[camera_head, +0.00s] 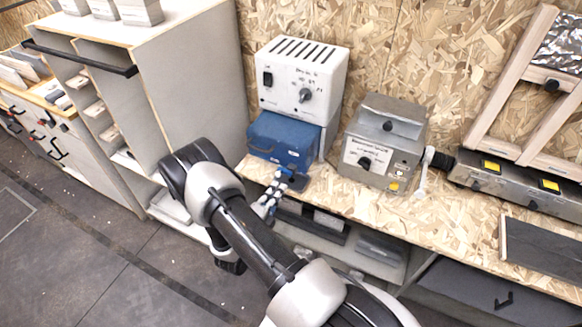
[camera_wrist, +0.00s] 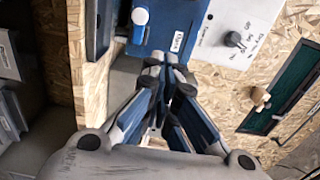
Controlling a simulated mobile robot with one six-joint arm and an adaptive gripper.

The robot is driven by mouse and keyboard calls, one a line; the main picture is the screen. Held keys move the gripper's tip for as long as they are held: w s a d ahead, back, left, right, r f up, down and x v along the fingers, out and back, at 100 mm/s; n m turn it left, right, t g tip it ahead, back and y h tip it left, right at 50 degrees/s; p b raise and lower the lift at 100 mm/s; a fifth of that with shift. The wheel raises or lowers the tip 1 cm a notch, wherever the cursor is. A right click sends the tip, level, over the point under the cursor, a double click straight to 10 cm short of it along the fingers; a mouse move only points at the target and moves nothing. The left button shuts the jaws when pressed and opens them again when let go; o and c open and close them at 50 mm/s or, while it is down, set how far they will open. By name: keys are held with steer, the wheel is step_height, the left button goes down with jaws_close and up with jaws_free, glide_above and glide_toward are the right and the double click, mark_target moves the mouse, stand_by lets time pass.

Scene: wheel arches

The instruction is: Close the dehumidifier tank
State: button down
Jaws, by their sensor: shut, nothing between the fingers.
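The dehumidifier (camera_head: 303,80) is a white box with top slots, a switch and a dark knob, standing on the bench. Its blue tank (camera_head: 283,138) sits low in its front and appears to stick out a little past the white housing. In the wrist view the tank (camera_wrist: 172,22) lies just ahead of my fingers, beside the white housing (camera_wrist: 238,28). My gripper (camera_head: 284,175) is shut and empty, in front of the tank's lower edge. In the wrist view the fingertips (camera_wrist: 167,66) are close to the tank face; I cannot tell whether they touch.
A grey metal unit (camera_head: 383,145) with a knob stands right of the dehumidifier. A pale cabinet (camera_head: 190,80) rises on the left. Wooden frames (camera_head: 480,120) lean at the right. Shelves (camera_head: 350,250) lie under the chipboard bench (camera_head: 455,220).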

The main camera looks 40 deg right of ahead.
mark_target(296, 161)
steer(key=b+x, duration=0.1)
steer(key=x, duration=1)
steer(key=shift+d+b, duration=0.1)
steer(key=shift+b, duration=0.3)
steer(key=shift+d, duration=0.1)
